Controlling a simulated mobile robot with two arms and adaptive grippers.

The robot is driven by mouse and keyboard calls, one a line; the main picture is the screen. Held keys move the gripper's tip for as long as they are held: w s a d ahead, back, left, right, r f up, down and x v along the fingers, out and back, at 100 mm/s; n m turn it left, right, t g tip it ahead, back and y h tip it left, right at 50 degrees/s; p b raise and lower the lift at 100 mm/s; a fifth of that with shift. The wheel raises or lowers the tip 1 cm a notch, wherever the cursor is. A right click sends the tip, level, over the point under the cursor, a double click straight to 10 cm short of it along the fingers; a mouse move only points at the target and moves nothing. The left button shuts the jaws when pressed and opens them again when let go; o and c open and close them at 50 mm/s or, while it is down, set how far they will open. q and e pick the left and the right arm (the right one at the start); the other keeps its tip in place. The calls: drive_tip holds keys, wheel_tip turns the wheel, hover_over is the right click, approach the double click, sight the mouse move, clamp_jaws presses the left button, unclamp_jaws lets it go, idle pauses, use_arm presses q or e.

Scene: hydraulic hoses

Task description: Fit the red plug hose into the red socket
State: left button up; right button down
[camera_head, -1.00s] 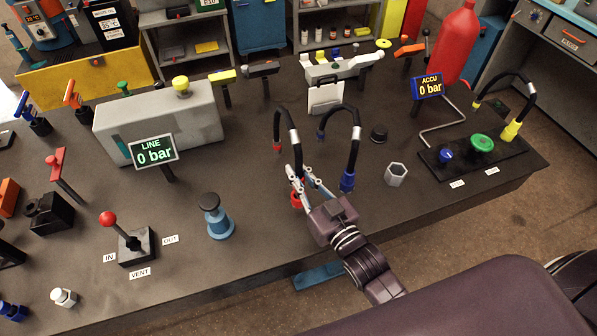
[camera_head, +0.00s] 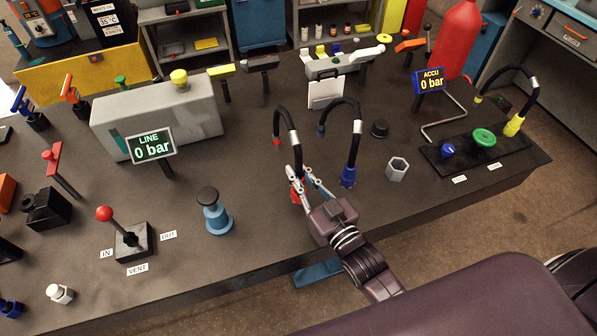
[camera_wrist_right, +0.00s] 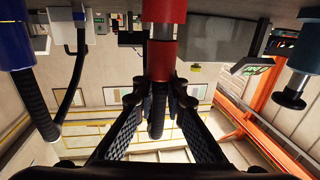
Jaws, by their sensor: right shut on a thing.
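The red plug hose (camera_head: 291,124) is a black arch with a pale sleeve. Its far end has a red collar (camera_head: 277,142) at the table. My right gripper (camera_head: 300,172) is shut on its near end, just by the red plug. In the right wrist view, which looks upside down, the fingers (camera_wrist_right: 160,92) close on the hose end beside the red plug (camera_wrist_right: 162,60). A wider red socket (camera_wrist_right: 165,10) lines up with the plug, with a short metal part showing between them. In the head view the red parts (camera_head: 296,190) are partly behind the fingers. My left gripper is not in view.
A blue-ended hose (camera_head: 355,130) arches close on the right, its blue fitting (camera_head: 347,178) near my gripper. A grey hex nut (camera_head: 397,169) and black cap (camera_head: 380,128) lie further right. A blue pump-like part (camera_head: 214,211) stands left. The table's front edge is near.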

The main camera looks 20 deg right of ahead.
drive_tip(key=shift+f+b, duration=0.3)
drive_tip(key=shift+f, duration=0.25)
drive_tip(key=c, duration=1.9)
unclamp_jaws()
drive_tip(key=v, duration=1.2)
